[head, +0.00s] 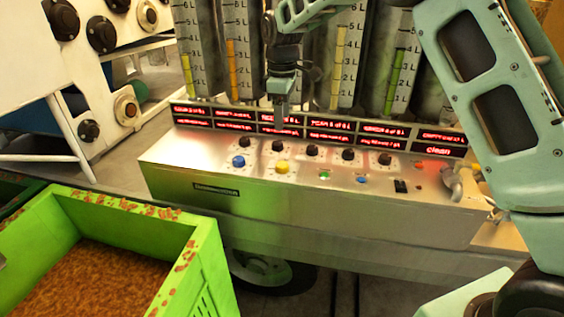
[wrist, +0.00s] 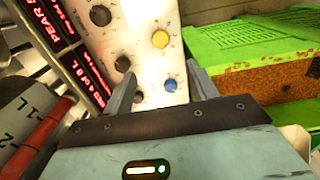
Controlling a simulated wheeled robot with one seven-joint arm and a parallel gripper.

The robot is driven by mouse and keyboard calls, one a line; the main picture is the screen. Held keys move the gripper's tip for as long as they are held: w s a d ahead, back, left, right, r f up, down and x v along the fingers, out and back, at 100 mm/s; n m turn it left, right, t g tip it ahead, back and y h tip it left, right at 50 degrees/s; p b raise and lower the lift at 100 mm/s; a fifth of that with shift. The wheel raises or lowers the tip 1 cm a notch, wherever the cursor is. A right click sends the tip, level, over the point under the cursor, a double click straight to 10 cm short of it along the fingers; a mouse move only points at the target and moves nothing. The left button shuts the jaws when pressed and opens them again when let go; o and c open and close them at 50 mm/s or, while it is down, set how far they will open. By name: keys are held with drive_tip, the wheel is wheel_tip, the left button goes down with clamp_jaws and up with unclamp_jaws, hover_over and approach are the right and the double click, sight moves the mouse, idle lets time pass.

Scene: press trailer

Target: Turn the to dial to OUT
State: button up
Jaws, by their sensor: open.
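The steel control panel (head: 220,182) carries a row of black dials, with a blue dial (head: 238,160) and a yellow dial (head: 282,167) in front of them. Their labels and pointers are too small to read, so I cannot tell which is the to dial. My gripper (head: 281,112) is above the panel's back edge, by the red displays, fingers pointing down. In the wrist view its fingers (wrist: 160,70) are apart with nothing between them. Beyond them show the blue dial (wrist: 171,84), the yellow dial (wrist: 160,39) and black dials (wrist: 122,64).
Red displays (head: 281,126) and tall graduated tubes (head: 238,60) stand behind the panel. A green crate (head: 205,240) of brown pulp stands front left. My arm fills the right side. A green button (head: 324,175) and a black switch (head: 400,186) are farther right on the panel.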

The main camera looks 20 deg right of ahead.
sight(282, 165)
wheel_tip(282, 165, down, 15)
drive_tip(key=shift+p, duration=1)
drive_tip(key=c, duration=1)
